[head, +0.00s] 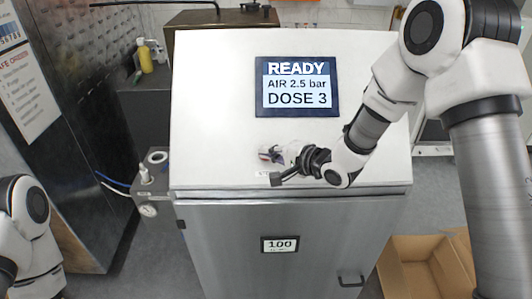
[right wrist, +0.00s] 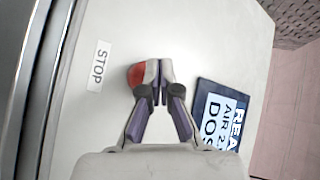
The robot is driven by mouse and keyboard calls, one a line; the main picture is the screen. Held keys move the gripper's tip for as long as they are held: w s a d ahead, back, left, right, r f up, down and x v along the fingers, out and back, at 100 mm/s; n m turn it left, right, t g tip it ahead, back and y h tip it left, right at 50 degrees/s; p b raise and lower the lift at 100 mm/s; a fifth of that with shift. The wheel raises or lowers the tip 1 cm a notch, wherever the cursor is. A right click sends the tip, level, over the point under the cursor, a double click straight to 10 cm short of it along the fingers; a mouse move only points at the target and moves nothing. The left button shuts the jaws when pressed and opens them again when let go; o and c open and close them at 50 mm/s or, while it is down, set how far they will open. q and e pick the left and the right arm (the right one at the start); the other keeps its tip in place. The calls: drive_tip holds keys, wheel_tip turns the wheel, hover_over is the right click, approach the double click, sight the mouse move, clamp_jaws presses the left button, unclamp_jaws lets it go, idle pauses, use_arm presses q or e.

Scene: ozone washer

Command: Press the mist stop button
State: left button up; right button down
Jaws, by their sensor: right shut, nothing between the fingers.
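The red stop button (right wrist: 137,74) shows in the right wrist view on the white sloped panel (right wrist: 205,40) of the washer, partly hidden by my fingertips. A STOP label (right wrist: 98,66) is beside it. My right gripper (right wrist: 153,72) is shut and empty, its tips over or right at the button's edge; I cannot tell whether they touch it. In the head view the right gripper (head: 272,155) is low at the middle of the panel, and the button is not clear there. My left gripper is out of view.
The display (head: 297,86) above reads READY, AIR 2.5 bar, DOSE 3. Below the panel is a steel door with a 100 sign (head: 280,245) and a handle (head: 351,281). An open cardboard box (head: 405,252) stands at lower right. A gauge unit (head: 150,207) is at the left.

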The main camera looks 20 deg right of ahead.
idle(0.7)
drive_tip(key=shift+w+d+f, duration=0.1)
drive_tip(key=shift+w+f, duration=0.2)
drive_tip(key=shift+w+d+f, duration=0.1)
drive_tip(key=shift+w+f, duration=0.2)
drive_tip(key=shift+f, duration=0.05)
idle(0.8)
drive_tip(key=shift+s+r+p, duration=0.35)
drive_tip(key=shift+r+p, duration=0.15)
drive_tip(key=shift+p, duration=0.05)
drive_tip(key=shift+s+a+r, duration=0.15)
drive_tip(key=shift+s+a, duration=0.05)
drive_tip(key=shift+s, duration=0.1)
